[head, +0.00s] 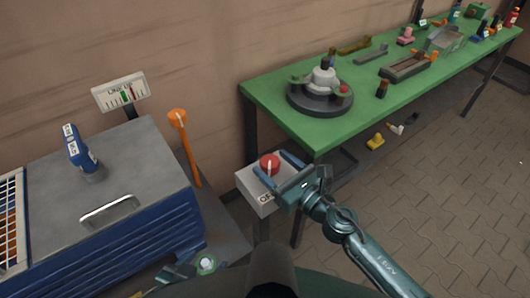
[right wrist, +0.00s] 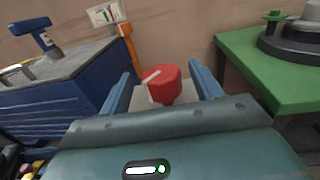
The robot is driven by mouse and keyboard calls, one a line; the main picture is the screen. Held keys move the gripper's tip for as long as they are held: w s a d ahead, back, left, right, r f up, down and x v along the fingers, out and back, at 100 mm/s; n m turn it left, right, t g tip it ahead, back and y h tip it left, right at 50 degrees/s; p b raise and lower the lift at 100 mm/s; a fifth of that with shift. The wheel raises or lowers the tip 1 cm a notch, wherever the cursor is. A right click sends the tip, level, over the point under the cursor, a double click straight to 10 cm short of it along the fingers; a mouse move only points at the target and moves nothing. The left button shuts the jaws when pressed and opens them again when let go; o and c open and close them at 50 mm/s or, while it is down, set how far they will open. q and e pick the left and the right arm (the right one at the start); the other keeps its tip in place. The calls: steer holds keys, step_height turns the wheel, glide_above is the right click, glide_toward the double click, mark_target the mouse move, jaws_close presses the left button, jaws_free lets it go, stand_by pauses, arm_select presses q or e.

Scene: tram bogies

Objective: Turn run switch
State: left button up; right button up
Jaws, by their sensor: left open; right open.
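The run switch is a red knob (head: 269,163) with a white pointer, on top of a pale box (head: 258,197) on a post. The knob also shows in the right wrist view (right wrist: 164,84), its white mark slanting to the left. My right gripper (head: 279,165) is open at the box, with one finger on each side of the knob. In the right wrist view a gap shows between the knob and both fingers (right wrist: 165,82). My left gripper (head: 190,274) is low at the bottom edge, partly cut off, open beside a small green-and-white round thing.
A blue cabinet (head: 150,222) with a grey top stands left, bearing a blue tool (head: 78,150). A green bench (head: 270,103) with a round fixture (head: 320,94) and several parts runs right. Open paved floor lies at right.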

mark_target(264, 156)
steer(key=shift+x, duration=2)
steer(key=shift+c, duration=0.3)
steer(key=c, duration=0.9)
